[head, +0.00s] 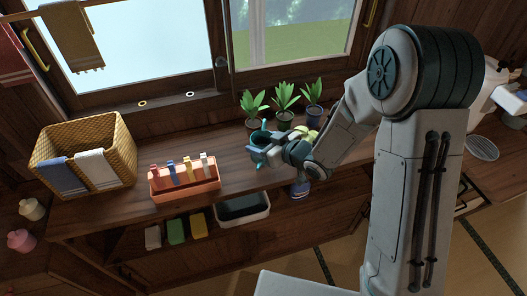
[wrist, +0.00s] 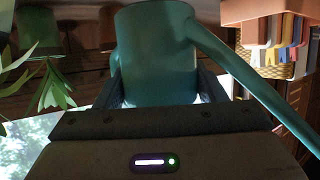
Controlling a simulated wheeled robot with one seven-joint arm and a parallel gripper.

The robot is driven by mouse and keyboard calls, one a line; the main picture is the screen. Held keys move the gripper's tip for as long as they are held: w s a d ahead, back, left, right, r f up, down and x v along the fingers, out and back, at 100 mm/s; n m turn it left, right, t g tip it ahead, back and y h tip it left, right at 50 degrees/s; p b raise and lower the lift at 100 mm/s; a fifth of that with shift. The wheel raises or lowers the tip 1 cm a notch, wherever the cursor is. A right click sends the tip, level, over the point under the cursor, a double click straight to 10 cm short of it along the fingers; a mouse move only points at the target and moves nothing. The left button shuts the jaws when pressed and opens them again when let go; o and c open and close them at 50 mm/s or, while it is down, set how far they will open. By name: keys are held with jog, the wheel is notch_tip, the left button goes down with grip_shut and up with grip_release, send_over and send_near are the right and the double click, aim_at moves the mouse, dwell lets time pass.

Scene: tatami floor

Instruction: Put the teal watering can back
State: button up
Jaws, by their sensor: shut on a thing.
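The teal watering can (wrist: 158,50) fills the upper middle of the wrist view, with its long spout running to the lower right. My gripper (wrist: 160,88) is shut on the can's body, one dark finger on each side. In the head view, only small parts of the teal can (head: 261,136) show around my gripper (head: 266,149). Both are at the wooden counter, just in front of the potted plants. I cannot tell whether the can's base touches the counter.
An orange clothes-peg box (head: 185,186) and a wicker basket (head: 112,137) with cloths stand to the left. Bare counter lies between box and gripper.

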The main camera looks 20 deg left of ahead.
jog(key=shift+f, duration=1.9)
jog(key=shift+f, duration=0.2)
jog(key=o, duration=1.2)
jog(key=shift+c, duration=0.2)
jog(key=shift+r, duration=0.1)
jog(key=shift+r, duration=0.2)
jog(key=p+v, duration=0.3)
jog(key=v, duration=0.9)
